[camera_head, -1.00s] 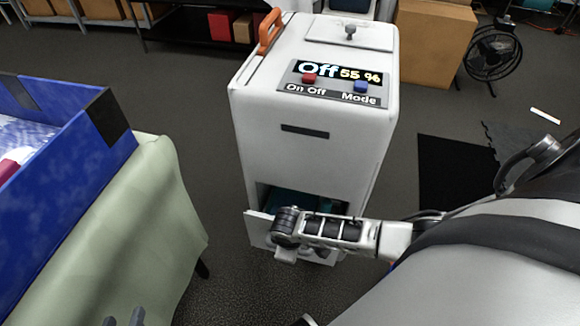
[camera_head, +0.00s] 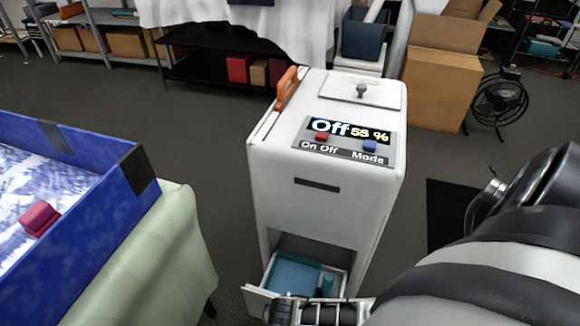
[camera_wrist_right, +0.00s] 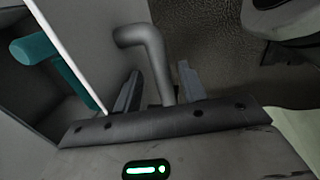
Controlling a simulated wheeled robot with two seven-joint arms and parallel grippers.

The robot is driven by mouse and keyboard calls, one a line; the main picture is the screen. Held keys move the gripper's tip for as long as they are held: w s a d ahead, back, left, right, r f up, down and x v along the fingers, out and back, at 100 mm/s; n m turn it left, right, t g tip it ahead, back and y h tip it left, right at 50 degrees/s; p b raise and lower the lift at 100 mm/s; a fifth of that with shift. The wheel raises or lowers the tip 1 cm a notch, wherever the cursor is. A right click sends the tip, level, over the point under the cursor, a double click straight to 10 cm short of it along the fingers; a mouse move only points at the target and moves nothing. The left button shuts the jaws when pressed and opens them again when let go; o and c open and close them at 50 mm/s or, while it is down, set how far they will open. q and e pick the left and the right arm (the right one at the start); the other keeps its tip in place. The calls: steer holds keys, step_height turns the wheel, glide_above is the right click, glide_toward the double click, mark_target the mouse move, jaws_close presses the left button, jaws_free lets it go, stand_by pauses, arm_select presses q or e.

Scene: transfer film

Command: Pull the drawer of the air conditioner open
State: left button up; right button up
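The white air conditioner (camera_head: 320,205) stands upright on the floor in the middle of the head view. Its bottom drawer (camera_head: 256,299) is pulled partly out and shows a teal interior. My right gripper (camera_wrist_right: 158,92) is at the drawer front, with its fingers close on both sides of the grey bent drawer handle (camera_wrist_right: 150,48) in the right wrist view. A teal part (camera_wrist_right: 38,48) inside the drawer shows in the wrist view. My left gripper is out of view.
A blue-walled box (camera_head: 125,185) with a dark red item (camera_head: 40,219) stands on a green-covered table (camera_head: 170,260) at left. Dark floor is open around the air conditioner.

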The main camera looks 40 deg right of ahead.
arm_select(q)
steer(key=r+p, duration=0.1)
steer(key=p, duration=0.2)
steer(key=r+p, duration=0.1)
steer(key=p, duration=0.2)
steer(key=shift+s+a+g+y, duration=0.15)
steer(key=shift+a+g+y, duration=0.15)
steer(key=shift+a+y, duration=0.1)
arm_select(e)
step_height(320, 180, up, 16)
steer(key=s+a, duration=0.1)
steer(key=a, duration=0.1)
steer(key=shift+s+a+f, duration=0.15)
steer(key=shift+s+a, duration=0.05)
steer(key=shift+s, duration=0.1)
